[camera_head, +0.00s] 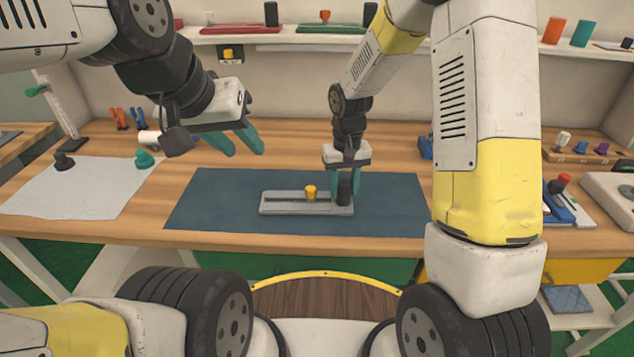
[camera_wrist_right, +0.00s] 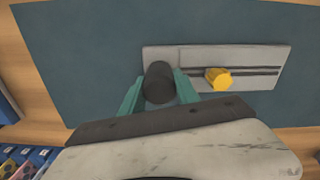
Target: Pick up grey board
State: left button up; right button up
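The grey board (camera_head: 280,208) lies flat on the dark blue mat (camera_head: 220,200). It carries a yellow knob (camera_head: 311,191) on a slotted rail and a black cylinder (camera_head: 344,190) near its right end. My right gripper (camera_head: 345,182) is lowered at the board, with its teal fingers on both sides of the black cylinder. The right wrist view shows the board (camera_wrist_right: 160,55), the cylinder (camera_wrist_right: 159,82) between the fingertips and the yellow knob (camera_wrist_right: 219,79) beside them. Whether the fingers press on the cylinder is unclear. My left gripper (camera_head: 248,143) is open and empty above the mat's back left.
A white sheet (camera_head: 75,190) with a dark knob (camera_head: 63,161) and a green knob (camera_head: 145,159) lies on the left of the wooden table. A rack with small coloured pieces (camera_head: 580,150) stands at the right. The mat's left part is clear.

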grip_shut()
jog(key=shift+r, duration=0.1)
jog(key=shift+r, duration=0.45)
jog(key=r, duration=0.1)
jog(key=s+r, duration=0.1)
jog(key=shift+r, duration=0.35)
jog(key=s+a+r, duration=0.1)
jog(key=s, duration=1.4)
jog(key=shift+a, duration=0.2)
jog(key=shift+w+r, duration=0.1)
jog(key=shift+w, duration=0.05)
jog(key=shift+w+d, duration=0.25)
jog(key=shift+w, duration=2.4)
jog(key=shift+w+d, duration=0.2)
jog(key=shift+w, duration=2.4)
jog(key=shift+w+d, duration=0.25)
jog(key=shift+w, duration=2.4)
